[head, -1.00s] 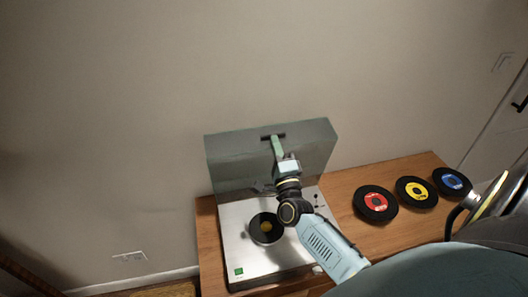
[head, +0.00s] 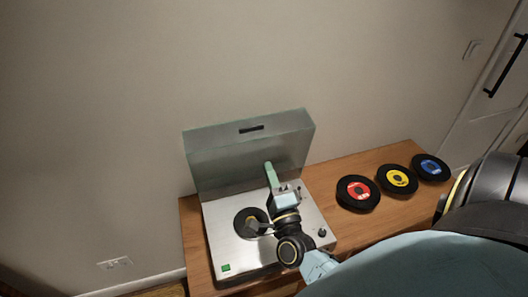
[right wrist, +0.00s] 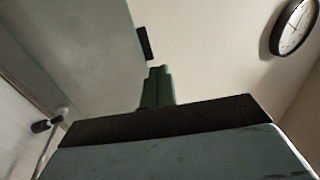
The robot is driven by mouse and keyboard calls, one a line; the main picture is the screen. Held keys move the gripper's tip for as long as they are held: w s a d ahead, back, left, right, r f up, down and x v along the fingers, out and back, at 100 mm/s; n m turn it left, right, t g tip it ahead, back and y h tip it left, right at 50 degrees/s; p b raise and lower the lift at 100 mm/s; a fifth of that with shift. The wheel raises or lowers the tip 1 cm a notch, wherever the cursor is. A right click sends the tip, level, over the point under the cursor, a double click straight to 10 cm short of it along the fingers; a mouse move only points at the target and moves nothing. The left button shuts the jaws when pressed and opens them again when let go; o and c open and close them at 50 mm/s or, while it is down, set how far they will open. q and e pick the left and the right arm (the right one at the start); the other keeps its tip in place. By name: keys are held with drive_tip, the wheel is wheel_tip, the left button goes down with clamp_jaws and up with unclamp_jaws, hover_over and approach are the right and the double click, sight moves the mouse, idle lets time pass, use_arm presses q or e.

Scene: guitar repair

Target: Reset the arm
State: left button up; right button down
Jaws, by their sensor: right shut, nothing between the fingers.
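My right gripper (head: 268,168) is shut and empty, its green fingers in front of the raised grey lid of a record player (head: 224,248). The lid (head: 230,150) stands open, with a dark handle (head: 251,128) near its top edge, above and to the left of the fingertips. In the right wrist view the shut fingers (right wrist: 157,86) point up beside the lid (right wrist: 80,50), apart from its dark handle (right wrist: 145,43). A dark record with a yellow centre lies on the platter, partly hidden by my right arm. My left gripper is not in view.
Records with red (head: 358,192), yellow (head: 397,179) and blue (head: 430,167) labels lie on the wooden table right of the player. A wall stands close behind. A round clock (right wrist: 295,27) hangs at the upper right in the right wrist view.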

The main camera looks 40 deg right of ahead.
drive_tip(key=shift+r+v, duration=0.25)
drive_tip(key=shift+v, duration=0.95)
drive_tip(key=shift+s, duration=0.1)
